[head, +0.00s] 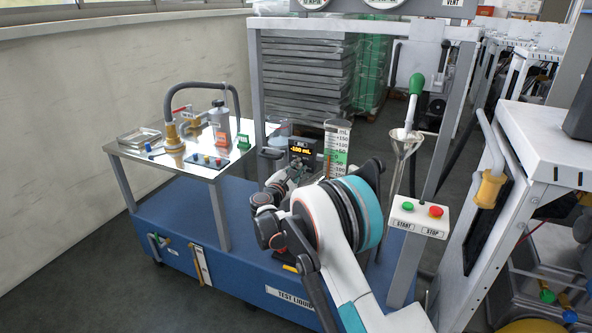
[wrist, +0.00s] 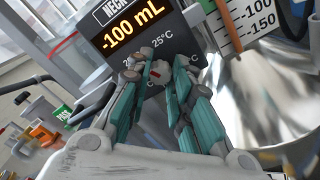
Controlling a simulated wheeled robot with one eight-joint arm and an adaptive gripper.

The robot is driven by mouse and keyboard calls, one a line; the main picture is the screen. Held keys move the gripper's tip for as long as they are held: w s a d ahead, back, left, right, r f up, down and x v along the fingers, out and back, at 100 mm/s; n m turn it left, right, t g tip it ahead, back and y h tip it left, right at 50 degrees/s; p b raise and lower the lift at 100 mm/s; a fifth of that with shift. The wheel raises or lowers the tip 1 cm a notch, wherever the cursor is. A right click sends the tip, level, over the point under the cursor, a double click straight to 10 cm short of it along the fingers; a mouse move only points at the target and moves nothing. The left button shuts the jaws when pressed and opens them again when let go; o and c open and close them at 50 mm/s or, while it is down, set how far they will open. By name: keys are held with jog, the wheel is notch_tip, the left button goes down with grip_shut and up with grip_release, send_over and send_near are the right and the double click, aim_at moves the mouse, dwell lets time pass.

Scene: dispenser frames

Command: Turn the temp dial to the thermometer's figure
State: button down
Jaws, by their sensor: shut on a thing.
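The temp dial (wrist: 160,80) is a small pale knob with a red mark, on the front of a dark box (wrist: 130,25) in the wrist view. Figures including 25°C are printed around it; the others are partly covered. My gripper (wrist: 156,70) has its teal-padded fingers on either side of the dial, shut on it. In the head view my gripper (head: 284,180) is at the lower left of the same box (head: 303,147), and my arm hides the dial there. The box display reads -100 mL. I cannot make out a thermometer or its figure.
A measuring cylinder (head: 336,145) with an mL scale stands just right of the box, close to my arm. A START/STOP panel (head: 418,216) and a funnel (head: 407,140) are further right. A steel table (head: 165,158) with fittings stands left.

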jog(key=m, duration=0.6)
jog(key=shift+d, duration=0.1)
jog(key=m, duration=0.6)
jog(key=shift+f+m, duration=0.15)
jog(key=shift+m, duration=0.25)
jog(key=shift+d, duration=0.1)
jog(key=c, duration=1.4)
grip_release()
jog(key=shift+s+a, duration=0.2)
jog(key=shift+s, duration=0.05)
jog(key=v, duration=1.1)
jog(key=shift+s, duration=0.3)
